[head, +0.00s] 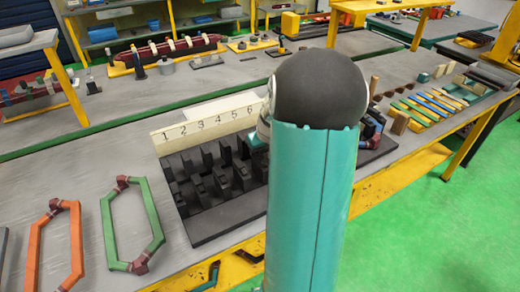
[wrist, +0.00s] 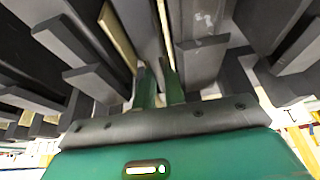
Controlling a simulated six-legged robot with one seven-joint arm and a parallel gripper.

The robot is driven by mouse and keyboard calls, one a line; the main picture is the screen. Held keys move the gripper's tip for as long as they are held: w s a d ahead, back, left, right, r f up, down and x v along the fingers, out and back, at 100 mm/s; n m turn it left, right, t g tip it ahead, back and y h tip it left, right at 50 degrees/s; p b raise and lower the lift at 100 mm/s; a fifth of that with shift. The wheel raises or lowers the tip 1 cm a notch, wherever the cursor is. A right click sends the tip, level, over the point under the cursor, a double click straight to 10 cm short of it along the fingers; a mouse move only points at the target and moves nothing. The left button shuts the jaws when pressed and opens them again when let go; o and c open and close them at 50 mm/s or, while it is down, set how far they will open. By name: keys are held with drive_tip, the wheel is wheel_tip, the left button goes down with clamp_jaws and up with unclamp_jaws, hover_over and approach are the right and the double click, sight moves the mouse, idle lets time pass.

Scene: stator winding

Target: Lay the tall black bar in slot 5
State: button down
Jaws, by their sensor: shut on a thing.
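The black slotted stator block (head: 205,232) lies on the bench, with a cream board (head: 185,133) numbered 1 to 6 along its back. Slot 5 lies in front of the numeral 5, close to my arm, and is partly hidden. Whether the bar touches a slot is unclear.
Dark teeth (wrist: 203,60) stand close on both sides of my fingers. A green hexagonal coil (head: 106,230) and an orange one (head: 34,255) lie left of the block. Coloured bars (head: 440,103) lie to the right. Bare bench shows left of the block.

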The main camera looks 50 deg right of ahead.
drive_tip(key=c, duration=1.4)
unclamp_jaws()
drive_tip(key=shift+r, duration=0.95)
drive_tip(key=shift+r, duration=3.6)
